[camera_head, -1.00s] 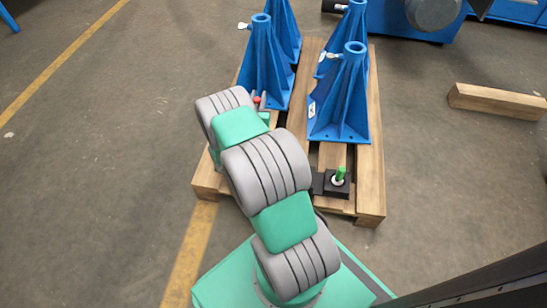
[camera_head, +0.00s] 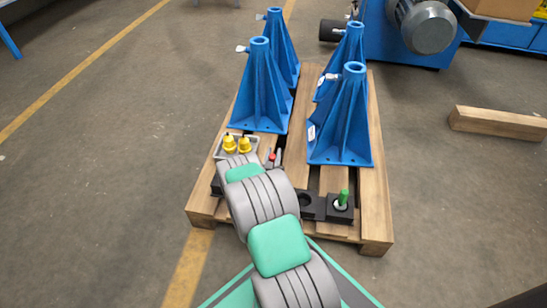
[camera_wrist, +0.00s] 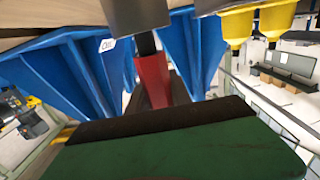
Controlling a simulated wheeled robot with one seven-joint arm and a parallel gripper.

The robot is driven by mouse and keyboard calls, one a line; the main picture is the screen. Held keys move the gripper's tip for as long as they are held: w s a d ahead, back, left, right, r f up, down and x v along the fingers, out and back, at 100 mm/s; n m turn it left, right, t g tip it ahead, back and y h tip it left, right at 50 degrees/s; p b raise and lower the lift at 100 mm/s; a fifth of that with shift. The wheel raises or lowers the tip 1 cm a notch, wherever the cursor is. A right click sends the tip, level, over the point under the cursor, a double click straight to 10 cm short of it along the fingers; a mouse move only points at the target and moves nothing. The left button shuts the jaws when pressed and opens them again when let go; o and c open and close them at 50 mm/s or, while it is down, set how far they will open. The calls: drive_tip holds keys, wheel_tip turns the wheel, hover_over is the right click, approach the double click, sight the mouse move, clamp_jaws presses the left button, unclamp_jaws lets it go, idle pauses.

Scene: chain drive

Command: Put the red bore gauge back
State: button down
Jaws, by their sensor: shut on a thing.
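The red bore gauge (camera_wrist: 152,78) is in my gripper (camera_wrist: 155,104). In the wrist view it has a red handle, a black neck and a thick grey end (camera_wrist: 138,14). One green finger with a dark pad fills the bottom of that view; the other finger is not clear. In the head view a small red part of the gauge (camera_head: 271,157) shows beside my arm, above the pallet's near part. A black holder (camera_head: 311,207) at the pallet's near edge has an open round hole. A green-handled gauge (camera_head: 343,197) stands upright at its right. My arm hides the holder's left part.
Several tall blue stands (camera_head: 341,130) stand behind on the wooden pallet (camera_head: 376,215). A loose timber (camera_head: 497,123) lies right on the floor.

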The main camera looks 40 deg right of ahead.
drive_tip(key=shift+w+r, duration=0.15)
drive_tip(key=shift+r, duration=0.15)
drive_tip(key=shift+f, duration=0.2)
drive_tip(key=c, duration=1.2)
unclamp_jaws()
drive_tip(key=shift+f, duration=0.1)
drive_tip(key=shift+o, duration=0.2)
